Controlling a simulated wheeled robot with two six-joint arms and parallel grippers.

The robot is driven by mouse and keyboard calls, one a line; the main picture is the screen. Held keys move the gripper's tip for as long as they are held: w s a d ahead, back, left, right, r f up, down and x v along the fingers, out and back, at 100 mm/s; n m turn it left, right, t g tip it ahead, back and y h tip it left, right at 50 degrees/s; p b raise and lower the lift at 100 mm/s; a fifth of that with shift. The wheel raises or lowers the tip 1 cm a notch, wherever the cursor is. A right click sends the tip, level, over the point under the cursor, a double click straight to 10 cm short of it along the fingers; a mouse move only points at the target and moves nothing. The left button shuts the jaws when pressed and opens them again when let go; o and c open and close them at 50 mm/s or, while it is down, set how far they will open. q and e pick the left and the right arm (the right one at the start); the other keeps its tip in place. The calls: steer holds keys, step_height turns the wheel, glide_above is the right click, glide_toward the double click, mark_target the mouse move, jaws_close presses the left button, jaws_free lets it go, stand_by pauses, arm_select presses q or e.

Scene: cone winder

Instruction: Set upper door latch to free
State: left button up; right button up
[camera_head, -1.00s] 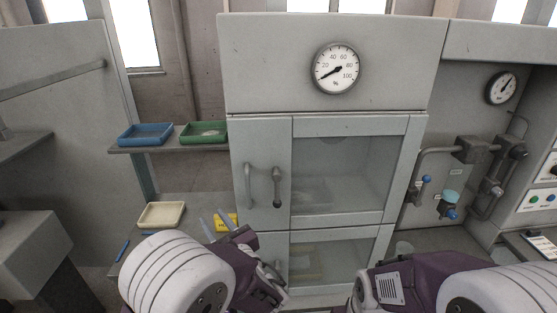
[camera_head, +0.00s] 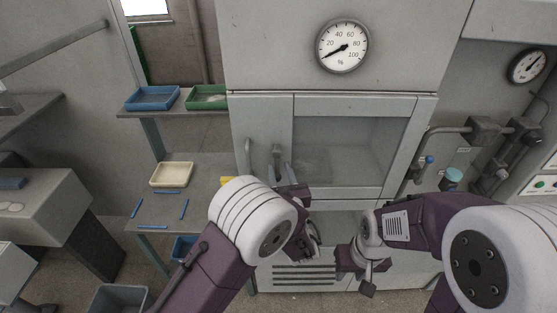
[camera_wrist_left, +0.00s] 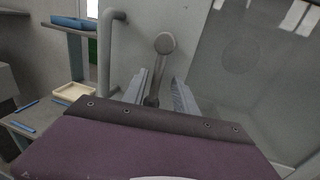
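The upper door (camera_head: 352,140) of the grey cabinet is closed, with a glass pane. Its latch (camera_head: 276,152) is a dark lever on the left frame, beside a fixed bar handle (camera_head: 248,155). In the left wrist view the latch (camera_wrist_left: 165,44) shows a round end at the top, with its lever running down. My left gripper (camera_head: 284,178) is at the latch; its open fingers (camera_wrist_left: 160,90) stand on either side of the lever. Contact cannot be told. My right gripper (camera_head: 366,278) hangs low before the lower door, its fingers unclear.
A shelf at left holds a blue tray (camera_head: 152,98) and a green tray (camera_head: 207,97). A cream tray (camera_head: 171,174) and several blue sticks lie on a lower table. Pipes and valves (camera_head: 485,130) are at right. A round gauge (camera_head: 343,46) sits above the door.

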arm_select(q)
steer(key=shift+w+a+r, duration=0.2)
steer(key=shift+w+a, duration=0.1)
steer(key=shift+w, duration=0.35)
steer(key=shift+w+a+p, duration=0.1)
steer(key=shift+a+p, duration=0.15)
steer(key=shift+p, duration=0.05)
steer(key=shift+d, duration=0.15)
steer(key=shift+w+f, duration=0.1)
steer(key=c, duration=0.3)
jaws_close()
